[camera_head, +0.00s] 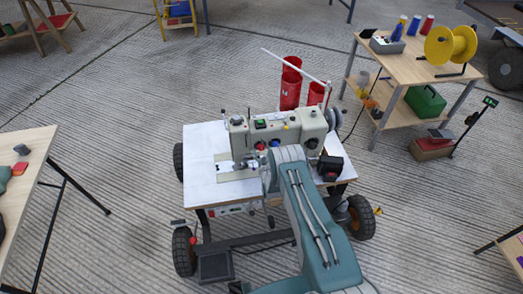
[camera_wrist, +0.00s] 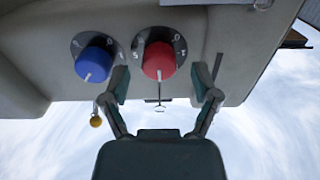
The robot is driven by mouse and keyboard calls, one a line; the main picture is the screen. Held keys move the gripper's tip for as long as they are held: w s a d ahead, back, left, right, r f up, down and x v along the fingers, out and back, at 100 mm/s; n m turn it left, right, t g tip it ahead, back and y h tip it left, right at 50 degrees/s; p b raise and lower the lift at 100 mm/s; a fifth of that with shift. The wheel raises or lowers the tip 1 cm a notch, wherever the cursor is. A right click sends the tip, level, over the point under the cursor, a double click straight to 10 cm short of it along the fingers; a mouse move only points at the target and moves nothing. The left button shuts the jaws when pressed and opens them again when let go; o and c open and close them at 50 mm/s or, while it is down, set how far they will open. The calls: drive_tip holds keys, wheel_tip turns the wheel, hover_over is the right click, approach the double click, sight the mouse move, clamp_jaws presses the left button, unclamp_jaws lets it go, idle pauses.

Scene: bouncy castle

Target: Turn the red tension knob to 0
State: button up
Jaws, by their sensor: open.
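The red tension knob (camera_wrist: 158,58) sits on the beige sewing machine (camera_wrist: 225,35), with a numbered dial around it. Its white pointer line points down in the wrist view. The digits are too small to read surely. My gripper (camera_wrist: 160,77) is open, one finger on each side of the red knob, with gaps visible; contact cannot be told. A blue knob (camera_wrist: 94,60) is close beside the left finger. In the head view, the red knob (camera_head: 260,145) shows on the machine (camera_head: 290,128) beside my arm; my fingers are mostly hidden there.
The machine stands on a white wheeled table (camera_head: 203,165). A yellow ball-tipped lever (camera_wrist: 96,121) hangs below the blue knob, left of my gripper. A wooden table (camera_head: 405,68) with a yellow spool (camera_head: 450,45) is at right.

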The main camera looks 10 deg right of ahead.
drive_tip(key=shift+w, duration=0.45)
drive_tip(key=shift+c, duration=0.3)
clamp_jaws()
